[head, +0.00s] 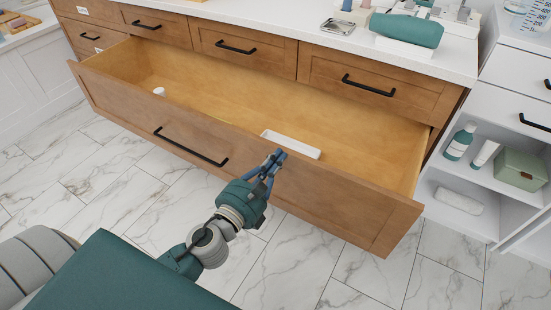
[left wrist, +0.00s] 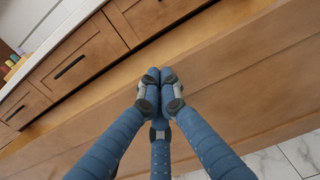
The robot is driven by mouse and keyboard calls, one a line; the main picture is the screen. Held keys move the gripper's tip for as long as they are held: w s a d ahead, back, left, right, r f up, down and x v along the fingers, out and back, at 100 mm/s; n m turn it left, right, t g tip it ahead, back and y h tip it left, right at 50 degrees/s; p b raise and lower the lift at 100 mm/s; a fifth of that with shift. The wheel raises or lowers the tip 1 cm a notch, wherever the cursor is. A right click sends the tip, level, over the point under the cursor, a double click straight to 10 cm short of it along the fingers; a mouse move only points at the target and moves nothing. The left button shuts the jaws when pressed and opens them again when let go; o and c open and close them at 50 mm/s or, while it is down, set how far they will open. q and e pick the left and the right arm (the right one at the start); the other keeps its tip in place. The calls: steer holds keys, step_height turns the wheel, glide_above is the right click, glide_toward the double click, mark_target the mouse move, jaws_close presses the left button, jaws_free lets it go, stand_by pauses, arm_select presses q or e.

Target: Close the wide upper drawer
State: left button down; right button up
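The wide wooden drawer (head: 340,200) stands pulled far out below a row of smaller shut drawers. Its black bar handle (head: 190,147) is on the front panel, left of my gripper. Inside are a white tray (head: 291,144) and a small white item (head: 159,91). My left gripper (head: 277,160) is at the upper part of the drawer front, right of the handle. In the left wrist view its blue fingers (left wrist: 160,82) are brought together with nothing visible between them, over the wooden front (left wrist: 245,80). Whether they touch the wood is unclear. My right gripper is not in view.
The white countertop (head: 290,30) holds a metal dish (head: 338,27) and a rolled teal towel (head: 406,29). White open shelves (head: 480,175) with bottles and a green box (head: 520,169) stand close at the right. The marble floor (head: 130,180) before the drawer is clear.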

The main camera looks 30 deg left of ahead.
arm_select(q)
steer(key=w, duration=0.1)
steer(key=w+p, duration=0.1)
steer(key=w, duration=0.2)
steer(key=shift+w+d+r+p, duration=0.15)
steer(key=shift+w+r+p, duration=0.1)
steer(key=shift+w+p, duration=0.1)
steer(key=w+d+b, duration=0.1)
steer(key=w, duration=2)
steer(key=shift+w+d+f, duration=0.2)
steer(key=shift+d+f, duration=0.05)
steer(key=shift+d, duration=0.1)
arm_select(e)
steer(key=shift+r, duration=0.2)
